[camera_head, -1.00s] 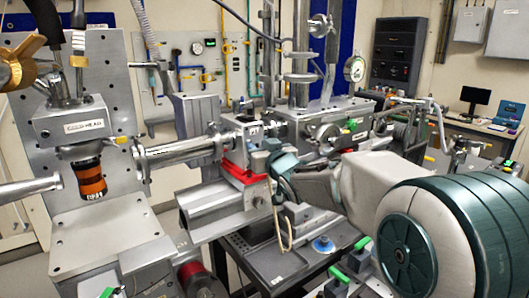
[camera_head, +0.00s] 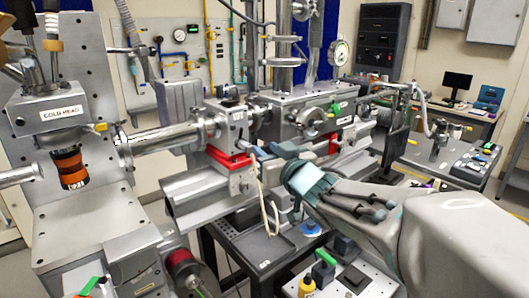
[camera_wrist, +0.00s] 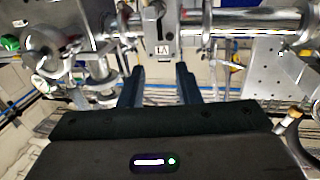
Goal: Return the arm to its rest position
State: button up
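My arm comes in from the lower right in the head view. My gripper (camera_head: 277,152) points left toward the beamline, close in front of the red-based block (camera_head: 228,160) in the picture. I cannot tell whether it touches anything. In the wrist view my gripper (camera_wrist: 160,75) shows two dark fingers standing apart, with a gap between them and nothing held. Beyond the fingers is a metal block with a "1A" label (camera_wrist: 163,50) on a horizontal steel tube (camera_wrist: 250,22).
A cold head (camera_head: 62,112) with an orange band stands at the left. A steel beam pipe (camera_head: 165,138) runs to the central chamber (camera_head: 310,105). A cart (camera_head: 440,158) and a desk with a monitor (camera_head: 456,82) are at the right. Below my arm is a tabletop (camera_head: 262,250) with small items.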

dwell(0.4)
jog(key=s+d+f+m+g+h+p, duration=0.1)
jog(key=s+d+f+m+g+h, duration=0.4)
jog(key=s+d+f+h, duration=0.45)
jog(key=s+f+g+y, duration=0.1)
jog(key=s+f+g, duration=0.3)
jog(key=s, duration=0.3)
jog(key=s+f+g+y+p, duration=0.1)
jog(key=s+f+g, duration=0.3)
jog(key=s, duration=0.3)
jog(key=shift+a+f+g+y, duration=0.35)
jog(key=shift+f+g, duration=0.05)
jog(key=shift+f, duration=0.1)
jog(key=shift+s, duration=0.1)
